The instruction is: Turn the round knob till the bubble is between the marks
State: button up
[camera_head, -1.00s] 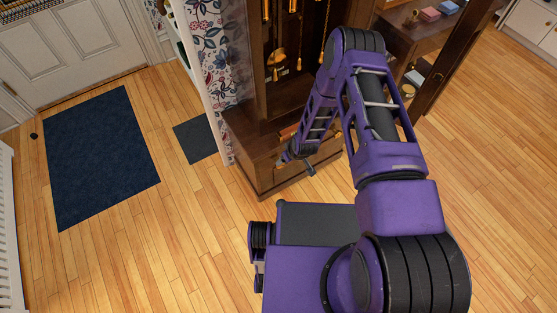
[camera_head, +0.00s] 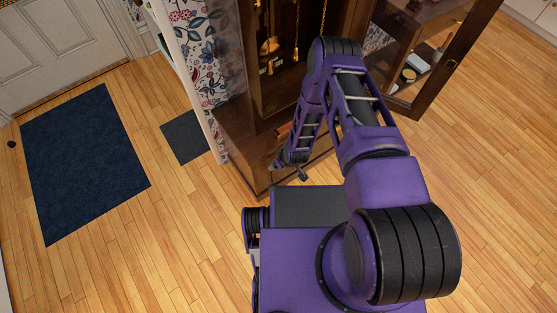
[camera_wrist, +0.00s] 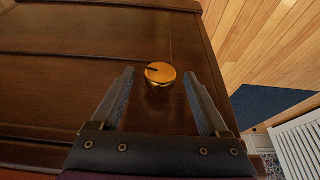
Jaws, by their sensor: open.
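The round knob (camera_wrist: 160,74) is brass-coloured with a dark mark on its face. In the wrist view it stands out from a dark wood panel of the clock case (camera_wrist: 70,65). My gripper (camera_wrist: 160,82) is open, one finger on each side of the knob, with clear gaps; I cannot tell how deep the fingers reach around it. In the head view my gripper (camera_head: 288,168) is low at the front of the clock case (camera_head: 232,118), and the knob is hidden there. The bubble and its marks do not show in either view.
The clock's glazed door (camera_head: 408,75) stands open on the right. Brass weights (camera_head: 270,48) hang inside the case. A navy rug (camera_head: 82,160) and a small grey mat (camera_head: 186,136) lie on the wood floor at left. The floor at right is clear.

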grip_shut()
dwell(0.4)
jog(key=shift+d, duration=0.1)
jog(key=g+y, duration=0.1)
jog(key=y, duration=0.1)
jog(key=m+g+y, duration=0.1)
jog(key=d+g+y, duration=0.1)
jog(key=y, duration=0.1)
jog(key=shift+w+f+m+g+y, duration=0.2)
jog(key=shift+w+m+g+y, duration=0.1)
jog(key=shift+w, duration=0.05)
jog(key=shift+f+g+y, duration=0.1)
jog(key=shift+g+y, duration=0.4)
jog(key=shift+y, duration=0.5)
jog(key=shift+m+y, duration=0.3)
